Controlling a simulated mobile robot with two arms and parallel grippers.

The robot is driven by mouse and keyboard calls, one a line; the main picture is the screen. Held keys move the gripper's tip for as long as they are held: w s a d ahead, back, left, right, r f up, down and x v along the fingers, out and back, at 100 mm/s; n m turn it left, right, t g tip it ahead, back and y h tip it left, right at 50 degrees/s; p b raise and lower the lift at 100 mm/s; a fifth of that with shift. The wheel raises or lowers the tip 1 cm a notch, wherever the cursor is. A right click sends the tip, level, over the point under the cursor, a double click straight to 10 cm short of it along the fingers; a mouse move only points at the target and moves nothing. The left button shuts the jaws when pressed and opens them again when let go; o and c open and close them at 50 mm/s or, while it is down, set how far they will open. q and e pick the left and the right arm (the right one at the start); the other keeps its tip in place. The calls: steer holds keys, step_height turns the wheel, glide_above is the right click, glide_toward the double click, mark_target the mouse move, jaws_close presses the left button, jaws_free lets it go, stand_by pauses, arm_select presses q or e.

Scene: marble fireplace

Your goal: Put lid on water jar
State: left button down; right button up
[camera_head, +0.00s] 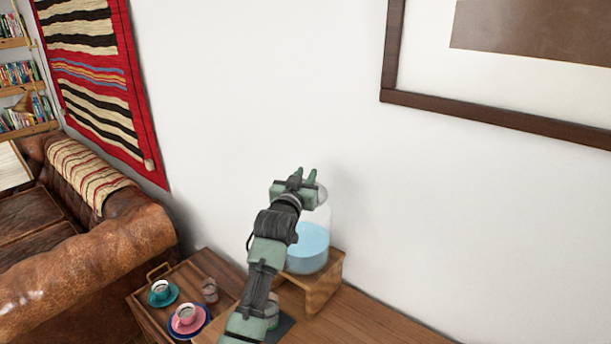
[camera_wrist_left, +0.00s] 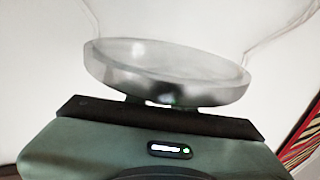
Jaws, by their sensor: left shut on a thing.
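The water jar (camera_head: 308,250) is clear glass with pale blue water in its lower part. It stands on a small wooden stand (camera_head: 325,282) against the white wall, partly hidden by my left arm. My left gripper (camera_head: 305,176) is at the height of the jar's top, in front of it in the head view. In the left wrist view, a clear round glass lid (camera_wrist_left: 168,72) is directly at my left gripper, which is shut on it. Faint glass outlines show beyond the lid. Whether the lid touches the jar cannot be told. My right gripper is not in view.
A wooden tray (camera_head: 147,304) at the left holds a teal cup (camera_head: 160,287), a pink cup (camera_head: 186,314) and a small glass (camera_head: 209,290). A brown leather sofa (camera_head: 75,255) is farther left. The wooden tabletop (camera_head: 375,322) right of the stand is clear.

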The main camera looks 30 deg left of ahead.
arm_select(q)
steer(key=c, duration=1.2)
jaws_free()
steer(key=shift+f, duration=0.1)
steer(key=shift+r, duration=0.2)
steer(key=b+v, duration=0.3)
steer(key=v, duration=0.9)
